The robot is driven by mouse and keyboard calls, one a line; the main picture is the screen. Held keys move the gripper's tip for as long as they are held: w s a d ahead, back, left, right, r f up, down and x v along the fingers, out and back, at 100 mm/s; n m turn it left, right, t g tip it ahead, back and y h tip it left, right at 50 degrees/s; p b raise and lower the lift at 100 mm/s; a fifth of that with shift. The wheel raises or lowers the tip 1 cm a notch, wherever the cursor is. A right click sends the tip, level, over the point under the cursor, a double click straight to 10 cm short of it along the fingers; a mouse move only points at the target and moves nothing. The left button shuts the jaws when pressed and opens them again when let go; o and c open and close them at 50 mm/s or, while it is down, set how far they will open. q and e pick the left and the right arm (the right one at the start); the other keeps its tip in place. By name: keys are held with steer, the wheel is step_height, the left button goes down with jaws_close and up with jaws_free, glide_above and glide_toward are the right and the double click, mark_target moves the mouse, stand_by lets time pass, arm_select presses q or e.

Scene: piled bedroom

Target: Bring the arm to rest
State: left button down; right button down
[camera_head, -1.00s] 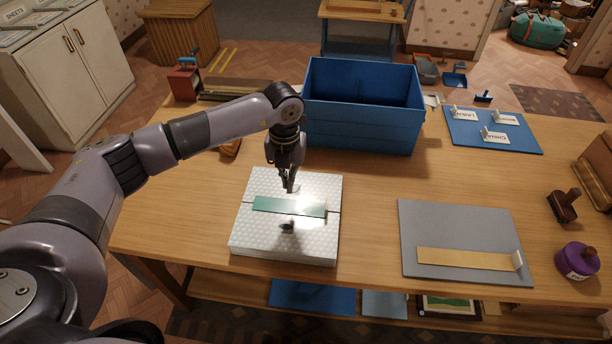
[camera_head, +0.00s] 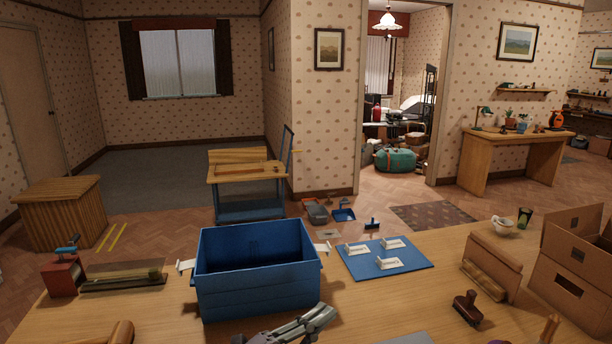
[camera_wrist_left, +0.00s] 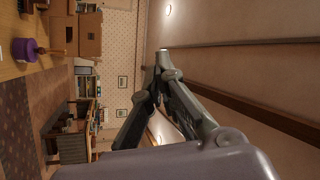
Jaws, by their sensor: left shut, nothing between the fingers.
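My left gripper (camera_head: 300,326) shows at the bottom middle of the head view, in front of the blue bin and over the near part of the table. It points to the right and holds nothing. In the left wrist view its fingers (camera_wrist_left: 158,62) come together at their tips, with only room, wall and ceiling behind them. The rest of the left arm is out of the head view. My right gripper is in neither view.
The blue bin (camera_head: 204,284) stands on the wooden table (camera_head: 370,310). Right of it are a blue mat (camera_head: 415,263) with white labels, a brown stamp (camera_head: 467,307) and a cardboard box (camera_head: 565,290). A red tool (camera_head: 62,276) stands at left.

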arm_select(q)
steer(key=w+a+f+n+t+y, duration=0.2)
steer(key=a+n+t+y, duration=0.4)
steer(key=a+n+y, duration=0.4)
steer(key=s+a+f+n+g+y, duration=0.3)
steer(key=a+f+n+y, duration=0.15)
steer(key=f, duration=0.25)
steer(key=s+a+f+n+g+y, duration=0.2)
steer(key=s+a+f+n+y, duration=0.1)
steer(key=a+f+n, duration=0.3)
steer(key=s+a+f+g, duration=0.1)
steer(key=s+f+g, duration=0.45)
steer(key=s, duration=0.55)
steer(key=s+a+f+g, duration=0.1)
steer(key=s+f+g, duration=0.5)
steer(key=s, duration=0.4)
steer(key=s+d+f+x, duration=0.1)
steer(key=s+x, duration=0.1)
steer(key=x, duration=1)
steer(key=s+x, duration=0.3)
steer(key=x, duration=1)
steer(key=s+a+f+g, duration=0.1)
steer(key=s+a+f, duration=0.2)
steer(key=s+f, duration=1.4)
steer(key=shift+s+f+b, duration=0.35)
steer(key=shift+s+f, duration=0.05)
steer(key=shift+f, duration=0.25)
